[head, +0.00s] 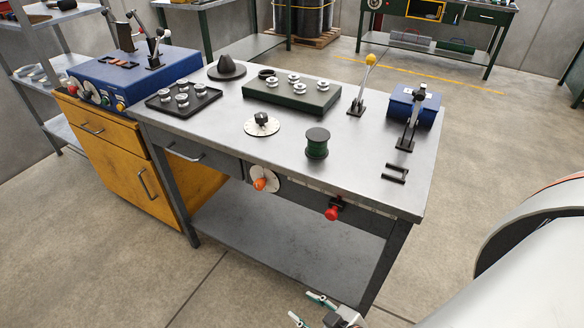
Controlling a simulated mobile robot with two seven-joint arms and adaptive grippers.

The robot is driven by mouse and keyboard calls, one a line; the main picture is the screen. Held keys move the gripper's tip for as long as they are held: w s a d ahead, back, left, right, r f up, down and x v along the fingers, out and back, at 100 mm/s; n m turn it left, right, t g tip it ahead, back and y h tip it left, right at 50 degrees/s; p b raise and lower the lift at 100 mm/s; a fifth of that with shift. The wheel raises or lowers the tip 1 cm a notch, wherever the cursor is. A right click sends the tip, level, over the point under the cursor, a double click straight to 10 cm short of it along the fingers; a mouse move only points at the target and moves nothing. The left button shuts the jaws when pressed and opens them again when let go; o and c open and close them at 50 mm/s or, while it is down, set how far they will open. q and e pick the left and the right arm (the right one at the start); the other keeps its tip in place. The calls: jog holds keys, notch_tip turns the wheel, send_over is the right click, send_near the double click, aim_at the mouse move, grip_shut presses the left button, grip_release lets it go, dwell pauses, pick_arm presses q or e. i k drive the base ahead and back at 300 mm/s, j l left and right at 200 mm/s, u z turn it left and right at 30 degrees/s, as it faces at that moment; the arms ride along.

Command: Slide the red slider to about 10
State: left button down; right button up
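The red slider (333,212) is a small red knob on a dark mount at the front edge of the metal workbench (225,132), toward its right end. A thin pale strip with marks runs along the rail beside it; its numbers are too small to read. My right gripper (304,306) is at the bottom of the head view, below and in front of the bench. Its two fingers are apart with nothing visible between them, and it is clear of the slider. My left gripper is not in view.
An orange knob on a white dial (262,181) sits on the bench front, left of the slider. On top stand a green spool (317,143), a yellow-knobbed lever (362,85) and a blue box with a lever (415,105). The floor in front is clear.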

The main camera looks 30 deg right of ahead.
aim_at(336, 206)
jog(key=z, duration=1.2)
